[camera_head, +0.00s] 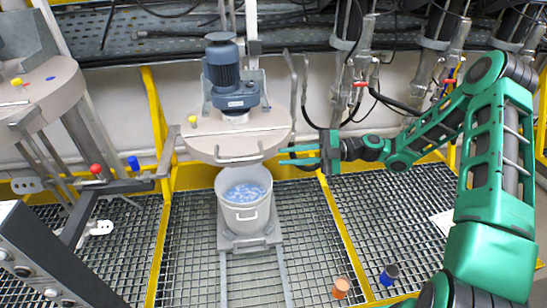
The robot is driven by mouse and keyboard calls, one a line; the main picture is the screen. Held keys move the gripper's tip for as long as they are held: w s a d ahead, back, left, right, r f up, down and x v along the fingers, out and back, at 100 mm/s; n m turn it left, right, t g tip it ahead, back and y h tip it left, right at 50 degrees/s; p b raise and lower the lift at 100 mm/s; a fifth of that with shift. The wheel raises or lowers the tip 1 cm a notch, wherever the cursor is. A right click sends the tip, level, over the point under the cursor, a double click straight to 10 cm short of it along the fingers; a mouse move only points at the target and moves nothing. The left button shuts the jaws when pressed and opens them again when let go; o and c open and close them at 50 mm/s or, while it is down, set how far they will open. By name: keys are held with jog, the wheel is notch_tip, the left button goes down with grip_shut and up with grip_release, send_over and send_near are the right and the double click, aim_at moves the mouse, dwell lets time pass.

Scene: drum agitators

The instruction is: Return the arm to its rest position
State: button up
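My green arm reaches in from the right side of the view. My gripper (285,155) points left, at the right edge of the round lid (235,130) of the middle agitator. Its two green fingers look parted, with nothing seen between them. I cannot tell whether the fingers touch the lid or only overlap it in the picture. The lid carries a dark blue motor (226,75) and sits raised above an open grey drum (245,212) with blue-white contents.
An orange cup (341,287) and a blue cup (389,274) stand on the grating at the lower right. Yellow rails (345,235) cross the floor. Pipes and valves (362,62) line the back. Another agitator lid (45,92) and a post with red and blue knobs stand left.

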jog(key=shift+d, duration=0.75)
jog(key=s+d+f+m+h, duration=0.2)
jog(key=s+d+m+h, duration=0.8)
jog(key=d+m+h, duration=0.3)
jog(key=s+d+r+m+h, duration=0.1)
jog(key=s+d+r+m, duration=0.2)
jog(key=s+d+m, duration=0.2)
jog(key=s+d+r+m+h, duration=0.2)
jog(key=s+d+r+m, duration=0.2)
jog(key=s+m, duration=0.6)
jog(key=s+d+r+m+t+h, duration=0.1)
jog(key=s+d+r+m, duration=0.2)
jog(key=s+d+m, duration=0.3)
jog(key=shift+s+d+r+m+h, duration=0.35)
jog(key=shift+s+m, duration=0.45)
jog(key=shift+m, duration=0.4)
